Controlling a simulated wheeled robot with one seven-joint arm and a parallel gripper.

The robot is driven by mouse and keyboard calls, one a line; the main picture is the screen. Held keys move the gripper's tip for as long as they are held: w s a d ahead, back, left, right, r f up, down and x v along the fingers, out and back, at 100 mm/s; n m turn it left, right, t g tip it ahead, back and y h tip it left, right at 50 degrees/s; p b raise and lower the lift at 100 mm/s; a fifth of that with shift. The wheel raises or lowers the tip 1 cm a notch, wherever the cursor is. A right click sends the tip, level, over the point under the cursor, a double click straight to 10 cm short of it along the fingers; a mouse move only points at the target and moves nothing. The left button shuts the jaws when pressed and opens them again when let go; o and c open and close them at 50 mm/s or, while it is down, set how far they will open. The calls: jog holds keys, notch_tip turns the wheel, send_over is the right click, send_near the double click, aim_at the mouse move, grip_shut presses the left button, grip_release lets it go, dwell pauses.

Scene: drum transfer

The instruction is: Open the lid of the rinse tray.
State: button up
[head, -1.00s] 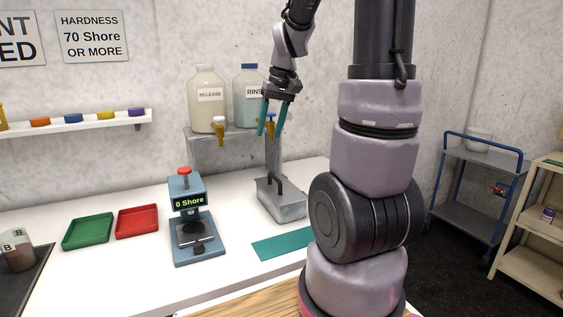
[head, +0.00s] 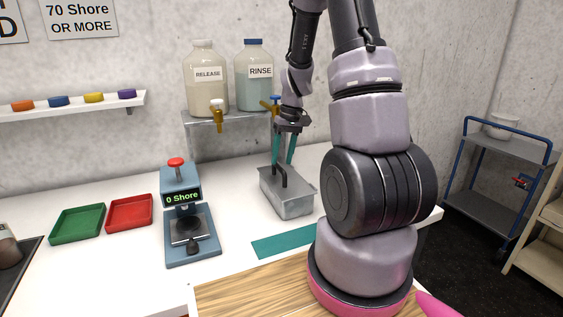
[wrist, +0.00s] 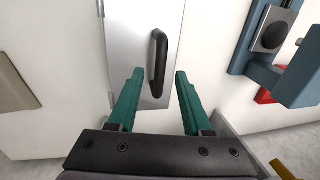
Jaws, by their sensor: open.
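The rinse tray (head: 294,208) is a grey metal box on the white counter, below the rinse jar's tap. Its flat lid lies shut on top and carries a black bar handle (head: 283,181). In the wrist view the handle (wrist: 158,62) stands on the grey lid (wrist: 134,40). My gripper (head: 283,161) points down over the lid with its green fingers apart and nothing held. In the wrist view the fingertips (wrist: 160,73) are on either side of the handle's near end. I cannot tell whether they touch it or how far they reach down.
The rinse jar (head: 254,88) and release jar (head: 206,90) stand on a metal shelf (head: 236,118) behind the tray. A blue hardness tester (head: 180,188) is to the left. A teal mat (head: 283,245) lies in front. Red (head: 130,213) and green (head: 77,224) trays are farther left.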

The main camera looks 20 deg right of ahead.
jog(key=shift+a+f, duration=0.2)
jog(key=shift+f, duration=0.75)
jog(key=shift+c, duration=0.3)
grip_shut()
dwell(0.5)
